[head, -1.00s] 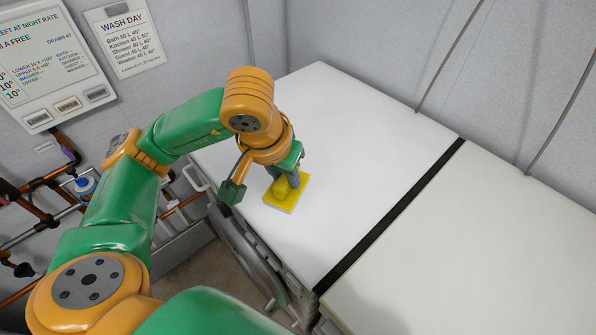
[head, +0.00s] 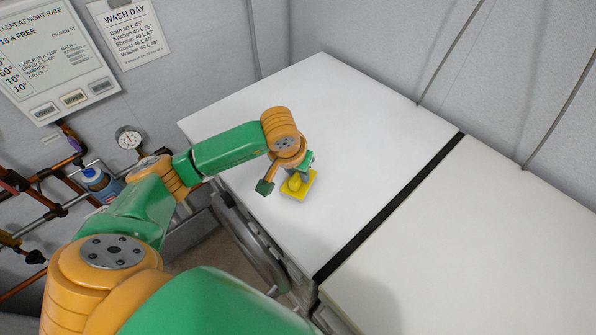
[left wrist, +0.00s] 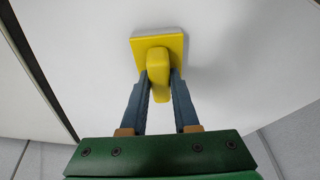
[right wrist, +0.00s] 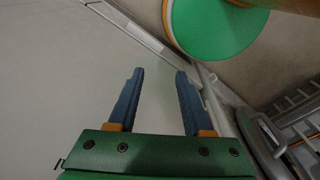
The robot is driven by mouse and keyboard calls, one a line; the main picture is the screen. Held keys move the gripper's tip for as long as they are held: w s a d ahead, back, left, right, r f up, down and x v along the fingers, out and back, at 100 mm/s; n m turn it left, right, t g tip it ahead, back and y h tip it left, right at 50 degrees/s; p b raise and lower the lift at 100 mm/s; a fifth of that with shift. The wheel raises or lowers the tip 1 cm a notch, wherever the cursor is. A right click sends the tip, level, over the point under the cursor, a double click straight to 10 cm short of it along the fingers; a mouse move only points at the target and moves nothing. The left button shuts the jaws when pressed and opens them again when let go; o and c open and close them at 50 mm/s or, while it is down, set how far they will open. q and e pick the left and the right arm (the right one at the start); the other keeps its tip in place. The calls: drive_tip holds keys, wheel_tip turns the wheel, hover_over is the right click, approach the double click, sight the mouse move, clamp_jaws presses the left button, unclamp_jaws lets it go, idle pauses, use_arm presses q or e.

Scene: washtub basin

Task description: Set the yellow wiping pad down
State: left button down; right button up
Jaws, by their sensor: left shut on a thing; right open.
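The yellow wiping pad (head: 301,190) is a square yellow pad with a raised yellow handle. It is over the white top (head: 330,110) of the left machine, near its front edge. My left gripper (head: 297,176) is shut on the pad's handle. In the left wrist view the pad (left wrist: 172,44) shows beyond the fingers, which close on the handle (left wrist: 160,85) from both sides. I cannot tell whether the pad touches the white top. My right gripper (right wrist: 158,80) is open and empty in the right wrist view.
A black gap (head: 390,205) parts the left white top from a second white top (head: 480,230) at the right. Both tops are otherwise clear. Grey walls stand behind.

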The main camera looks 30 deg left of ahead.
use_arm(q)
drive_tip(key=c, duration=0.7)
unclamp_jaws()
drive_tip(key=shift+o, duration=0.2)
drive_tip(key=shift+r+p, duration=0.35)
drive_tip(key=shift+p, duration=0.2)
drive_tip(key=shift+s+r+b, duration=0.1)
drive_tip(key=shift+r+b, duration=0.25)
drive_tip(key=v, duration=1.1)
drive_tip(key=shift+b, duration=0.4)
drive_tip(key=shift+s+f, duration=0.1)
drive_tip(key=shift+f, duration=0.05)
